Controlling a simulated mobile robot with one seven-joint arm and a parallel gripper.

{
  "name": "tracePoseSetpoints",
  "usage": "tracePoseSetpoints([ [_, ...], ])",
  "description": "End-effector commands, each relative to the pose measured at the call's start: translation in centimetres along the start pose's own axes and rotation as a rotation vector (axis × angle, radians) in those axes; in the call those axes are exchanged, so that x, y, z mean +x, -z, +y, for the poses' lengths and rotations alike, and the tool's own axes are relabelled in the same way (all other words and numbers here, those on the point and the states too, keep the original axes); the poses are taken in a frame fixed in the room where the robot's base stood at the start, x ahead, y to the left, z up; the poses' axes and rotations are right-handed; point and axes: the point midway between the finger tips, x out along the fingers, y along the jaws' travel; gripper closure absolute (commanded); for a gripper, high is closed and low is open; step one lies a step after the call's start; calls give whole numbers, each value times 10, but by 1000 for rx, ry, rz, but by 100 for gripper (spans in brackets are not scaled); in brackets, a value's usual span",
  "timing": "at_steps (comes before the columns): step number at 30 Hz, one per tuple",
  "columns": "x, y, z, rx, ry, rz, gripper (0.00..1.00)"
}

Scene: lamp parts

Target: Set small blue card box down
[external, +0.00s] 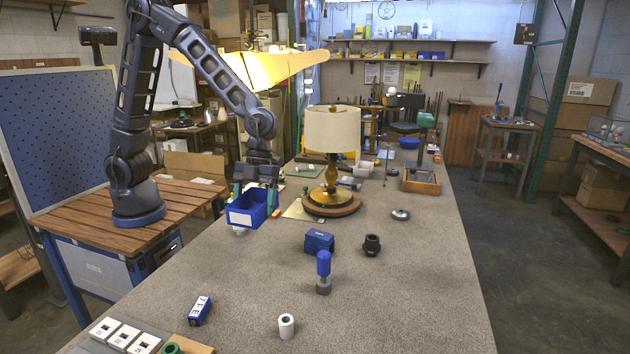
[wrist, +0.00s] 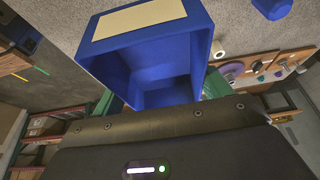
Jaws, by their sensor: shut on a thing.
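The small blue card box (external: 246,212) is an open blue bin with a pale label on its front. My gripper (external: 256,190) is shut on it, with green fingers at its sides. The box hangs at the left edge of the grey table; I cannot tell whether its bottom touches the table. In the wrist view the blue box (wrist: 152,60) fills the upper middle, its inside looking empty. A green finger of my gripper (wrist: 160,100) shows on either side of it.
A lamp (external: 332,130) on a round wooden base stands right of the box. A blue block (external: 319,241), black cup (external: 371,244), blue-handled tool (external: 323,272), blue labelled box (external: 199,310) and white roll (external: 286,326) stand nearer. The table (external: 420,270) is clear at right.

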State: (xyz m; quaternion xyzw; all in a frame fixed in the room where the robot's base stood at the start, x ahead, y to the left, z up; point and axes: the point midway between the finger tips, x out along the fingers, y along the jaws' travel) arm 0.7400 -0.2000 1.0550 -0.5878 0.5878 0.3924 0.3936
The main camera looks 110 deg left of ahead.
Motion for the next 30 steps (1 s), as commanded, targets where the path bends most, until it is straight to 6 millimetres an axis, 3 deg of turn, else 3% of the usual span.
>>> tracePoseSetpoints([
  [18, 120, -49, 1, -2, -3, 0, 46],
  [30, 149, -62, 1, -2, -3, 0, 46],
])
